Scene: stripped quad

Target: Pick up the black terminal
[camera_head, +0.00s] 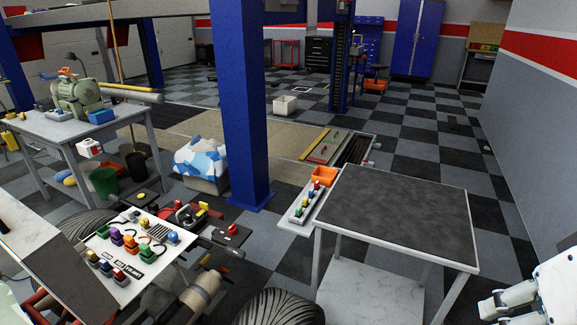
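I cannot pick out the black terminal with certainty. A black object (3,227) shows only in part at the left edge. My gripper (487,305) is at the bottom right corner, beyond the right side of the dark-topped table (397,213) and apart from both dark objects. It looks white with dark parts. Its fingers are too small and partly cut off to tell whether they are open or shut, and no held object is visible.
The dark-topped table is bare. A white board with several coloured parts (150,262) is at the lower left, near tyres (280,308). A blue post (242,120) stands mid-view. A workbench with a green machine (80,98) is at left. The checkered floor at right is mostly clear.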

